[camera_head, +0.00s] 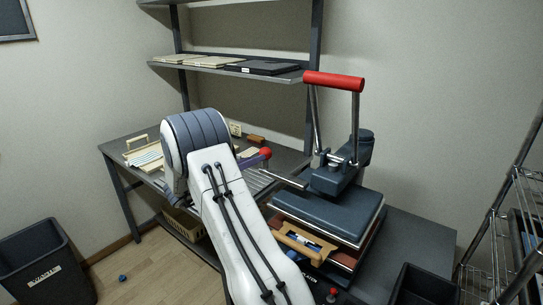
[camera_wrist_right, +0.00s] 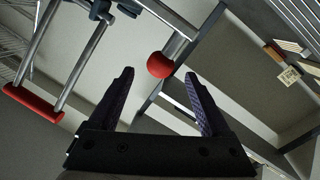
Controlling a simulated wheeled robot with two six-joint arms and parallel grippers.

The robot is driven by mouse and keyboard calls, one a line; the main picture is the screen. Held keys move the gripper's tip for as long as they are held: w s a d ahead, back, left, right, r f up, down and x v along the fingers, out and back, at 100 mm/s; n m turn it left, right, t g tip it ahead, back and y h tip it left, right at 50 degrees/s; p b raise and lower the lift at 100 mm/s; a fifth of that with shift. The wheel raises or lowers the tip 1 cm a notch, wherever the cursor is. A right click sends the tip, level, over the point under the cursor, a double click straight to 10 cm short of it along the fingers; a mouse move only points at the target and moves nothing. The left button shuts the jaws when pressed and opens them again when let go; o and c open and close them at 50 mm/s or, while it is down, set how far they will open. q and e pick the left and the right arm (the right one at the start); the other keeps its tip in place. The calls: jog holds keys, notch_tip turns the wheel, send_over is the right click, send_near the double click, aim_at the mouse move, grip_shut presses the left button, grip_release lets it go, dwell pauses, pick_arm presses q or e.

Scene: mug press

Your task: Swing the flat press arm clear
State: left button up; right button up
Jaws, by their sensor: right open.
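The flat press (camera_head: 330,210) stands on the table at the right, with a raised red bar handle (camera_head: 333,81) on top. A metal rod with a red ball knob (camera_head: 265,153) sticks out from it to the left. The red knob (camera_wrist_right: 160,65) also shows in the right wrist view, just beyond and between the fingertips of my right gripper (camera_wrist_right: 157,80). That gripper is open and empty; whether it touches the knob is hard to tell. My left gripper is out of view.
A shelf (camera_head: 230,68) with flat boards stands over the back of the table. A cream tray (camera_head: 135,157) lies on the table's left. Black bins stand at left (camera_head: 45,265) and lower right (camera_head: 425,285). A wire rack (camera_head: 510,220) is at the right.

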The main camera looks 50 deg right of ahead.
jog(key=d+p, duration=0.1)
jog(key=d, duration=0.8)
jog(key=shift+s+d, duration=0.3)
grip_shut()
